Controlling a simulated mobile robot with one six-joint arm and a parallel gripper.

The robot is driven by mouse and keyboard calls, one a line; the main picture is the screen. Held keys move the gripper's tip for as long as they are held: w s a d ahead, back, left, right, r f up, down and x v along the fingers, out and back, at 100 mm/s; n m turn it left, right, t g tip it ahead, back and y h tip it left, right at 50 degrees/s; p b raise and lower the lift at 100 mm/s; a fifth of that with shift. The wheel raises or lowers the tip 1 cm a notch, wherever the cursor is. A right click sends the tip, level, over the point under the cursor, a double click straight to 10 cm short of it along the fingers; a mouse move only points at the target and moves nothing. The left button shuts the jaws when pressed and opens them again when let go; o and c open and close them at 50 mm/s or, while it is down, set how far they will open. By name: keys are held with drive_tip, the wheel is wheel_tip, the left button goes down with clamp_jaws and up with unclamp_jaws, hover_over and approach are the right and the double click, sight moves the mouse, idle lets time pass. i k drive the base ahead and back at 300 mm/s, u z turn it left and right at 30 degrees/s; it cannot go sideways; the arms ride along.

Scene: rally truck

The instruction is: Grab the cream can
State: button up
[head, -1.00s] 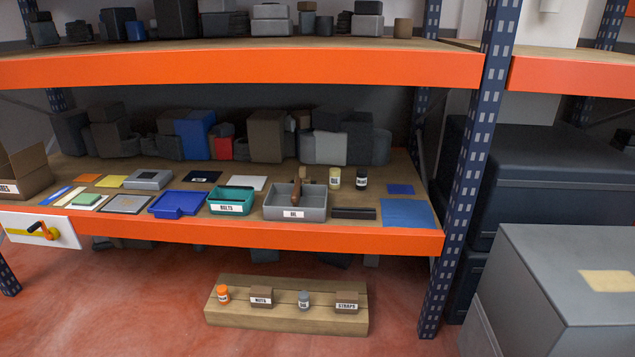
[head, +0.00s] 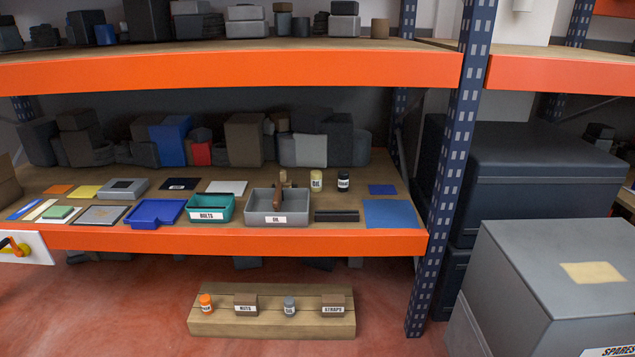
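The cream can (head: 316,180) stands upright on the middle shelf, toward its right part, with a dark label. It is just behind the right end of the grey bin (head: 262,218). My gripper is not in view.
The grey bin holds a brown-handled tool (head: 284,190). A teal bin (head: 225,211), a blue tray (head: 155,213), a black block (head: 336,216) and a blue mat (head: 391,214) lie along the front. An orange shelf beam (head: 230,70) runs above; a blue post (head: 456,150) stands right.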

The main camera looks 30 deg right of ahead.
sight(316, 176)
drive_tip(key=i, duration=0.9)
drive_tip(key=u, duration=0.05)
